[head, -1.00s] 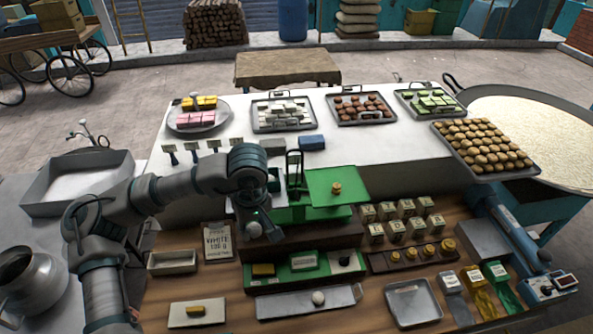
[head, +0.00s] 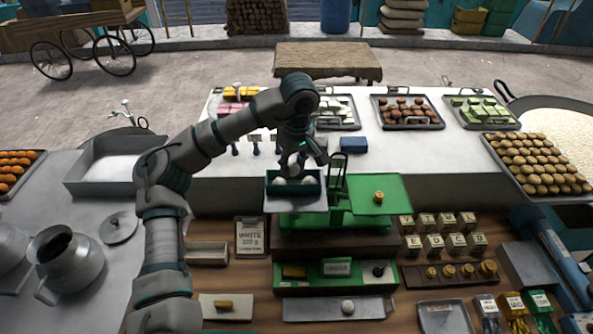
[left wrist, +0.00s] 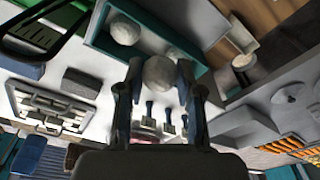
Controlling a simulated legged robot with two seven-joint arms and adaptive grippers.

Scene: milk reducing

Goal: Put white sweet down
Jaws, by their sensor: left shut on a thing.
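My left gripper (head: 299,163) is shut on a round white sweet (left wrist: 159,72). It holds the sweet over the open teal box (head: 270,187) on the left pan of the green balance scale (head: 347,222). Two other white sweets (head: 280,181) (head: 308,181) lie in the box; one also shows in the left wrist view (left wrist: 125,32). In the left wrist view the held sweet is between the two fingertips, beside the box wall. Whether it touches anything below is hard to tell. My right gripper is not in view.
Another white sweet (head: 347,307) lies on a metal tray (head: 312,310) in front of the scale. A "WHITE" card (head: 251,236) stands left of the scale. Lettered blocks (head: 433,243) and brass weights (head: 449,271) are at right. Sweet trays (head: 407,124) line the white counter behind.

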